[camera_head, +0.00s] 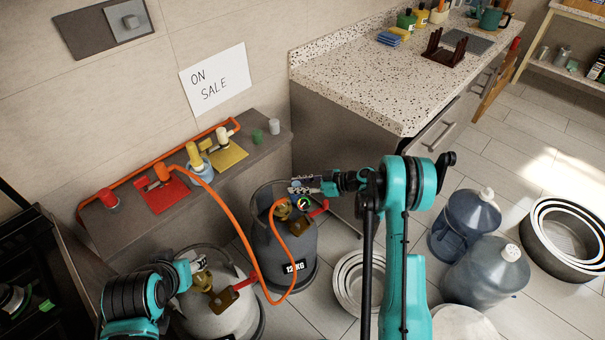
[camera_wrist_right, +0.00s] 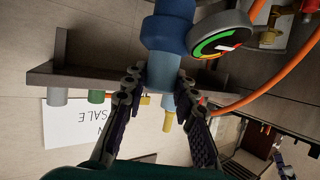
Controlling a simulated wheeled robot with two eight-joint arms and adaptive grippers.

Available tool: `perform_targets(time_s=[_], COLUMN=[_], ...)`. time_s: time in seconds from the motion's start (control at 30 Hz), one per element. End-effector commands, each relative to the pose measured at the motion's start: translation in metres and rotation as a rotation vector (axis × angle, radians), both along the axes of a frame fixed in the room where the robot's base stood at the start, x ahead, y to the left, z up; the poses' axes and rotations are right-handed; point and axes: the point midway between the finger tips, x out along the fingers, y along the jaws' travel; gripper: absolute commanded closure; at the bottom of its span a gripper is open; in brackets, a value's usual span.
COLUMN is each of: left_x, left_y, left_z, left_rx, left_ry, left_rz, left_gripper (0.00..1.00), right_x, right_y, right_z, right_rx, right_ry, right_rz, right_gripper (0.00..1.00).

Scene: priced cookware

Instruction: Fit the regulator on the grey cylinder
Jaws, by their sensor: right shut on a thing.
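The grey cylinder (camera_head: 299,269), marked 12 KG, stands upright on the floor by the counter. Its brass valve (camera_head: 282,210) is on top and also shows at the upper right of the right wrist view (camera_wrist_right: 268,37). My right gripper (camera_head: 312,185) is shut on the blue regulator (camera_wrist_right: 165,38), above and beside the valve. The regulator's round gauge (camera_wrist_right: 220,35) faces the wrist camera. I cannot tell whether regulator and valve touch. My left gripper (camera_head: 193,263) is low at the left, near the white cylinder (camera_head: 228,312); its fingers are unclear.
An orange hose (camera_head: 293,278) loops in front of the grey cylinder. A low shelf (camera_head: 240,185) behind carries a red mat (camera_head: 165,194), a yellow mat (camera_head: 229,155) and fittings. Metal pans (camera_head: 350,285) and water bottles (camera_head: 486,268) stand to the right.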

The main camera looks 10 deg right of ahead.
Motion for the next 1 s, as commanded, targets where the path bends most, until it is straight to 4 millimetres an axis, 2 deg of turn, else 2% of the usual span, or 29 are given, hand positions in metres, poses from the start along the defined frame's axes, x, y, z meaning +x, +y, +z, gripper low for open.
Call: perform_targets(time_s=[0.1,0.2,0.33,0.5,0.83,1.0], left_x=[0.000,0.000,0.000,0.000,0.000,0.000], left_y=[0.000,0.000,0.000,0.000,0.000,0.000], left_z=[0.003,0.004,0.004,0.004,0.003,-0.003], left_rx=[0.000,0.000,0.000,0.000,0.000,0.000], left_ry=[0.000,0.000,0.000,0.000,0.000,0.000], left_rz=[0.000,0.000,0.000,0.000,0.000,0.000], left_gripper=[0.52,0.52,0.52,0.52,0.52,0.52], right_x=[-0.002,-0.008,-0.015,-0.018,-0.018,-0.018], right_y=[0.002,0.003,0.004,0.004,0.004,0.003], right_z=[-0.033,-0.055,-0.073,-0.080,-0.081,-0.082], right_rx=[0.001,0.001,0.001,0.001,0.000,0.001], right_ry=[0.000,0.000,0.000,-0.001,0.000,0.000], right_rz=[0.108,0.181,0.241,0.268,0.268,0.266], right_gripper=[1.00,1.00,1.00,1.00,1.00,1.00])
